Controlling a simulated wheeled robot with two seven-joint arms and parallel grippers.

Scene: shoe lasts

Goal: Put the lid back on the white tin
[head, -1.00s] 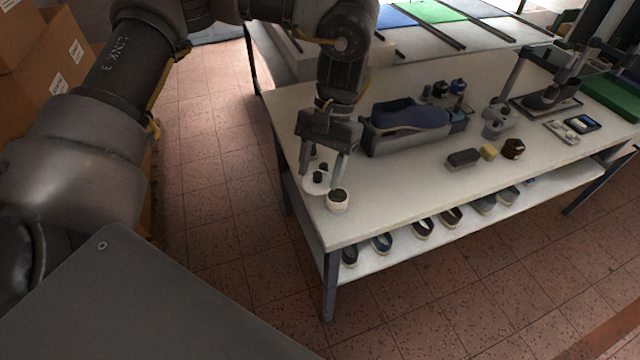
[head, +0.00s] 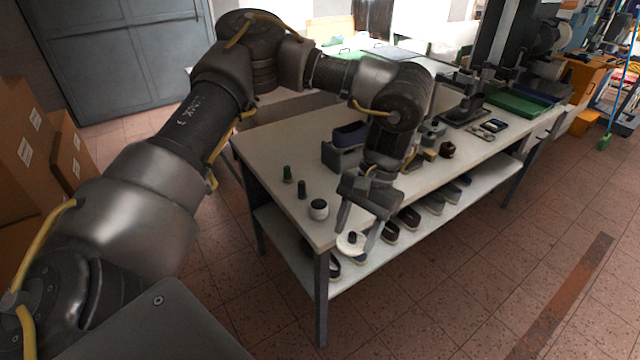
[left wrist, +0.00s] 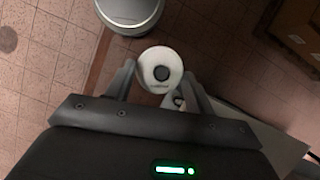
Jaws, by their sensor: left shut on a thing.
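My left gripper (head: 355,241) is shut on the lid (head: 349,243), a round white disc with a dark knob. In the head view the lid hangs at the table's front edge, right of and nearer than the tin. The left wrist view shows the lid (left wrist: 160,70) between the fingertips (left wrist: 159,73), with floor behind it. The white tin (head: 318,211) stands upright on the table near its left front corner, apart from the gripper. Its top looks dark and uncovered. My right gripper is not in view.
Several shoes (head: 409,218) sit on the lower shelf. The tabletop left of the tin is clear.

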